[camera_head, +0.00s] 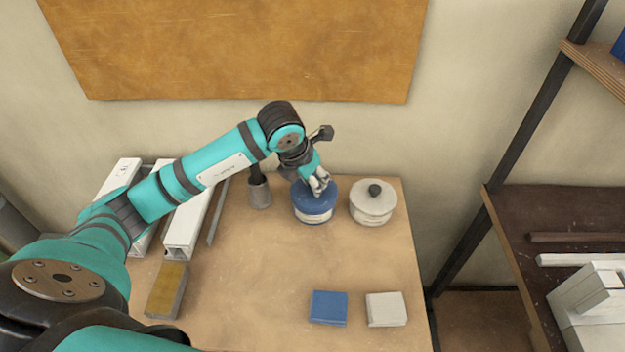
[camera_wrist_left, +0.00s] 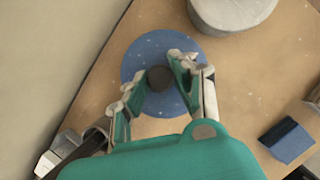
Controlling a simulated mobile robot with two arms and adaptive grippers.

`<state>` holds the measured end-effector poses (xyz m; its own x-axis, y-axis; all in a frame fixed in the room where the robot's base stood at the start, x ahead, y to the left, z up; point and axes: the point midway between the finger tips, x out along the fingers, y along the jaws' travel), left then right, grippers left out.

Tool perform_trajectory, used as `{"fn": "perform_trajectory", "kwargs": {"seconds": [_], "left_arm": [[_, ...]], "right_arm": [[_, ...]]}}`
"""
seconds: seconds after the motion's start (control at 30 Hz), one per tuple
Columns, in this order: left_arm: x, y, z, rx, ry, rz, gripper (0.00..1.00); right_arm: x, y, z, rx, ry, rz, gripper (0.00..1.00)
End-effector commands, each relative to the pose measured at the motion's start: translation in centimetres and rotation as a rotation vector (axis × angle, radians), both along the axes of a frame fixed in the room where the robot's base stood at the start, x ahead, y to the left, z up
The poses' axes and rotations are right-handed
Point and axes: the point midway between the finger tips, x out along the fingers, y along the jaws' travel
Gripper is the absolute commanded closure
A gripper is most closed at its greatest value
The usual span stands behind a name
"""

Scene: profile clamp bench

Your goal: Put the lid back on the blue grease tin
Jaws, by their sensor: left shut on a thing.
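The blue grease tin (camera_head: 314,214), with a pale label band, stands near the back of the bench. Its round blue lid (camera_head: 328,193) is over the tin's top and looks level. I cannot tell whether a thin gap remains between them. In the left wrist view the blue lid (camera_wrist_left: 140,58) fills the space below the fingers, with its dark knob (camera_wrist_left: 160,78) between them. My left gripper (camera_head: 319,183) is shut on that knob from above; it also shows in the left wrist view (camera_wrist_left: 157,82). The tin's body is hidden under the lid there. My right gripper is in neither view.
A white tin (camera_head: 373,208) with a dark-knobbed lid stands close to the right. A blue block (camera_head: 328,308) and a white block (camera_head: 386,309) lie in front. The bench's middle is clear.

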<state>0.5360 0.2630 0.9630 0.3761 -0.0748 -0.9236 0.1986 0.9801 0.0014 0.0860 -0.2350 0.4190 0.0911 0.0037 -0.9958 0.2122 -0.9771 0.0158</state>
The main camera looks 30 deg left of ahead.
Motion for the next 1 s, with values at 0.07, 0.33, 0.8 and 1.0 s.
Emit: {"fn": "perform_trajectory", "kwargs": {"seconds": [0.07, 0.33, 0.8, 1.0], "left_arm": [[0.01, 0.00, 0.03, 0.000, 0.000, 0.000, 1.00], [0.01, -0.01, -0.05, 0.000, -0.001, 0.000, 1.00], [0.00, -0.02, -0.29, 0.000, 0.000, 0.000, 1.00], [0.00, -0.02, -0.28, 0.000, 0.000, 0.000, 1.00]], "right_arm": [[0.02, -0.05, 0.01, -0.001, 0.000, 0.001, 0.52], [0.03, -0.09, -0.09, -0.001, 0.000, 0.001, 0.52], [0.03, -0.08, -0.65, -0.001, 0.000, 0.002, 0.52], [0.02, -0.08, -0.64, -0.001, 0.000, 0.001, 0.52]]}}
